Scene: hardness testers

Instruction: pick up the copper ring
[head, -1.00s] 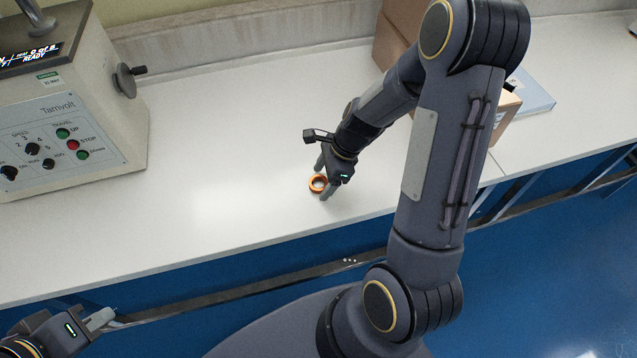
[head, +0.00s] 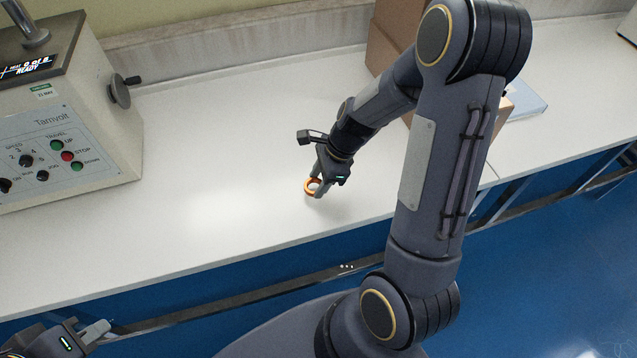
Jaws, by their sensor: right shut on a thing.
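The copper ring (head: 308,187) is a small orange-copper loop at the middle of the white bench, near its front edge. My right gripper (head: 317,187) reaches down to it from the upper right and is shut on it; the fingers cover its right part. I cannot tell whether the ring still touches the bench top. My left gripper (head: 97,332) is at the lower left corner, in front of the bench and away from the ring. Its fingers are small and partly cut off from clear view, so its opening cannot be read.
A Tamvolt tester (head: 75,130) with knobs and buttons stands at the left of the white bench (head: 220,130). Cardboard boxes (head: 388,40) and a blue folder-like item (head: 527,100) lie behind my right arm. The bench between tester and ring is clear.

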